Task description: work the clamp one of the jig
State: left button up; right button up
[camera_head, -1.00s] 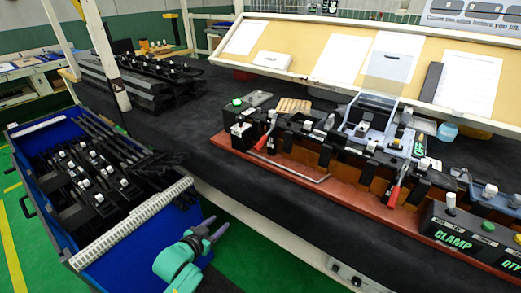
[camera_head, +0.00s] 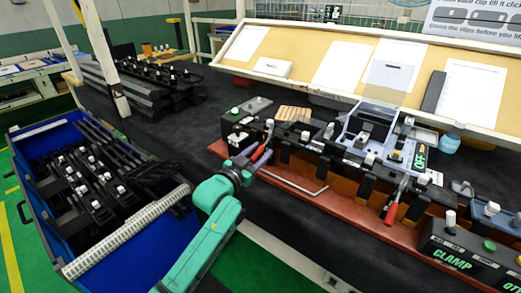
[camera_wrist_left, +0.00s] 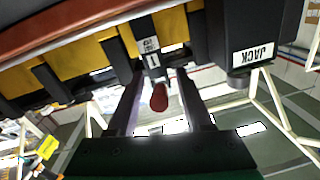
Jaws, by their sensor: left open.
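The jig (camera_head: 345,198) is a long reddish-brown base with black blocks along it. Clamp one's red handle (camera_head: 262,149) stands near the jig's left end, partly hidden by my gripper. My left gripper (camera_head: 258,160) reaches this handle from the front. In the left wrist view the red handle tip (camera_wrist_left: 159,97) hangs between my two open fingers (camera_wrist_left: 159,88), under a small label reading 1. I cannot tell whether a finger touches it. A second red-handled clamp (camera_head: 393,207) sits further right on the jig. My right gripper is out of view.
A bent metal rod (camera_head: 293,184) lies along the jig's front. A black CLAMP button box (camera_head: 460,245) stands at the right. A blue crate (camera_head: 150,247) with dark trim parts is at the left.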

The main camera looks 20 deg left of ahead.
pick_arm(q)
jog(key=shift+w+d, duration=0.15)
jog(key=shift+w, duration=0.2)
jog(key=shift+s, duration=0.1)
grip_shut()
jog(key=shift+f, duration=0.1)
dwell(1.0)
